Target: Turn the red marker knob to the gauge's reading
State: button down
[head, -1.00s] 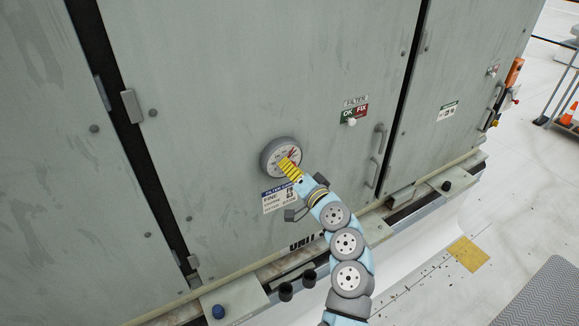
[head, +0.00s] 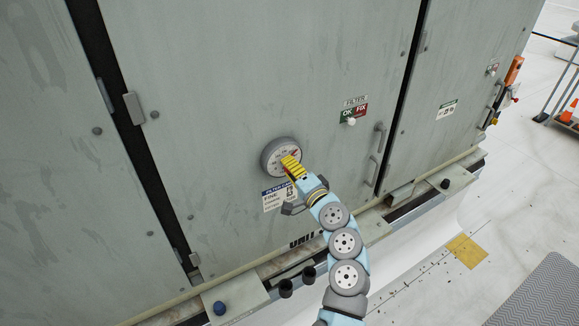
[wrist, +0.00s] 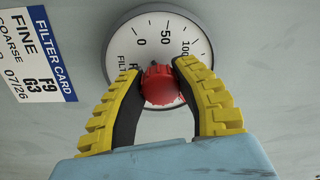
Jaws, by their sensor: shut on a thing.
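The round gauge (head: 270,158) is mounted on the grey cabinet door, with a white face and a dark rim. In the wrist view its face (wrist: 140,42) shows 0, 50 and 100 along the top. The red marker knob (wrist: 160,84) stands at the gauge's middle, with a ribbed edge. My gripper (wrist: 160,80) has its two yellow-and-black fingers shut on the knob, one at each side. In the head view my gripper (head: 291,165) covers the gauge's lower right. The gauge's lower face is hidden, and I cannot make out its needle.
A filter card (head: 277,197) is on the door below the gauge. An OK/FIX filter switch (head: 351,121) and a door handle (head: 378,150) are to the right. A ledge with a blue knob (head: 219,310) runs along the cabinet's bottom.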

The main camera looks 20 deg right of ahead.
jog(key=c, duration=0.7)
grip_release()
jog(key=shift+s, duration=0.1)
jog(key=s, duration=0.4)
jog(key=s+d, duration=0.1)
jog(key=s, duration=0.2)
jog(key=s+d, duration=0.1)
jog(key=s, duration=0.3)
jog(key=shift+s+f, duration=0.3)
